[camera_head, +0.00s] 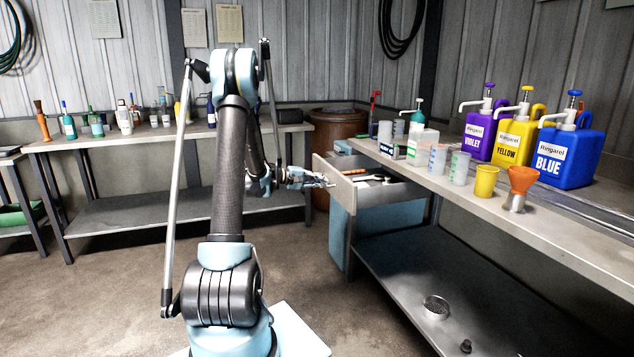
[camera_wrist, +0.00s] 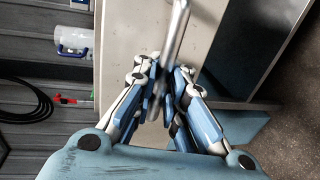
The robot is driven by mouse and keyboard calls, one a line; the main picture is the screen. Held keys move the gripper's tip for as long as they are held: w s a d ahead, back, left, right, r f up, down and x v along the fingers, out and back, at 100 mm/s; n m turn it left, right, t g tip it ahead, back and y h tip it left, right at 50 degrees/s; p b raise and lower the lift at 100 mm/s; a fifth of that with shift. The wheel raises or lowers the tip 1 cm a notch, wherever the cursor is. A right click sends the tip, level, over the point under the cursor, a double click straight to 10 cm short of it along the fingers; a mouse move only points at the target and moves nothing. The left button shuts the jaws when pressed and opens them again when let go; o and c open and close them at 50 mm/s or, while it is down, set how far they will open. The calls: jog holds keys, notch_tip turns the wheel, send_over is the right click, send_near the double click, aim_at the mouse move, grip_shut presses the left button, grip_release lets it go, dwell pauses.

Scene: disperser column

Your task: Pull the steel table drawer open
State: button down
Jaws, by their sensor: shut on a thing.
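The steel table drawer (camera_head: 334,181) stands out from the end of the right-hand steel table (camera_head: 560,215), partly open, with several small items visible inside it. Its pale front panel fills the upper middle of the wrist view (camera_wrist: 135,30). A silver bar handle (camera_wrist: 181,22) runs along that panel. My gripper (camera_head: 326,183) is at the drawer front in the head view. In the wrist view my gripper (camera_wrist: 164,85) is shut on the handle, with its fingers on both sides of the bar. The fingers hide part of the handle.
Violet (camera_head: 480,132), yellow (camera_head: 515,138) and blue (camera_head: 568,155) jugs stand on the right table with several cups. A brown barrel (camera_head: 338,128) stands behind the drawer. Another bench (camera_head: 110,137) holds bottles at the left. The floor (camera_head: 110,290) left of my arm is clear.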

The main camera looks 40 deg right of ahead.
jog(key=shift+a, duration=0.25)
jog(key=c, duration=1.9)
grip_release()
jog(key=shift+a, duration=0.15)
jog(key=v, duration=1.1)
jog(key=shift+w+a, duration=0.15)
jog(key=shift+a, duration=0.15)
